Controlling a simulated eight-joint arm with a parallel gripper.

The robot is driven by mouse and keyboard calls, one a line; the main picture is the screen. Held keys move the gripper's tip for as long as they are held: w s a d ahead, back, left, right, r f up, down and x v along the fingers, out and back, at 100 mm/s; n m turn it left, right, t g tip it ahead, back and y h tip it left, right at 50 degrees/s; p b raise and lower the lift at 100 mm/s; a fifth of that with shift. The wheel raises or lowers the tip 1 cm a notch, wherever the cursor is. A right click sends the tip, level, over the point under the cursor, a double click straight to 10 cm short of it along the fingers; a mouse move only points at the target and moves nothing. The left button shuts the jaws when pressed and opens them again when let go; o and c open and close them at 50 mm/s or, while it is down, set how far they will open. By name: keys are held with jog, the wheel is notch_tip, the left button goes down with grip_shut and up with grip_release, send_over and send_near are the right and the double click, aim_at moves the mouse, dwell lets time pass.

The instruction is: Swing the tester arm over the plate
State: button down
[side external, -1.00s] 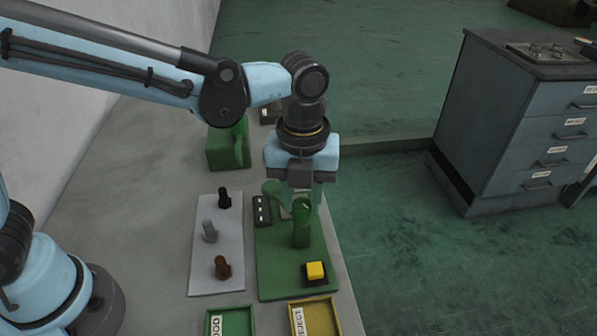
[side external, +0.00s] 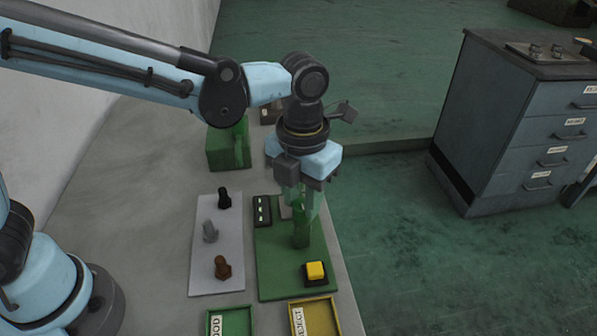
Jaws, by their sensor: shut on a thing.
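The tester stands on a green base (side external: 272,275). Its green post (side external: 301,233) is upright on the base, and its upper end is partly hidden by my gripper. The tester's swinging arm is mostly hidden behind the fingers. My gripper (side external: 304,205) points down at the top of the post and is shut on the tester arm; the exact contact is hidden. A small pale plate (side external: 285,212) shows partly at the left of the post. A dark indicator box (side external: 262,211) with small lights is left of it. A yellow button (side external: 315,270) sits at the front right of the base.
A grey board (side external: 207,272) holds a black (side external: 224,198), a grey (side external: 210,232) and a brown bolt-like part (side external: 222,268). A green tray (side external: 237,322) and a yellow tray (side external: 322,315) are in front. A green machine (side external: 228,150) stands behind. The bench's right edge is close to the base.

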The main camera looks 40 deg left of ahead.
dwell(0.3)
jog(key=c, duration=0.8)
grip_release()
notch_tip(320, 180, up, 12)
jog(key=shift+r, duration=0.1)
jog(key=s+a+f+m+t, duration=0.1)
jog(key=a+m, duration=0.5)
jog(key=m, duration=0.6)
jog(key=s+a+f+m+t, duration=0.2)
jog(key=a+m, duration=0.5)
jog(key=m, duration=0.5)
jog(key=s+a+f+m+t, duration=0.1)
jog(key=a+f+m+t, duration=0.3)
jog(key=a+m, duration=0.3)
jog(key=shift+s+a+f+m, duration=0.1)
jog(key=shift+f+m, duration=0.15)
jog(key=shift+m, duration=0.55)
jog(key=shift+s+d+f+m, duration=0.15)
jog(key=shift+f+m, duration=0.15)
jog(key=shift+m, duration=0.5)
jog(key=shift+s+a+f+m, duration=0.15)
jog(key=shift+f+m, duration=0.1)
jog(key=shift+m, duration=0.55)
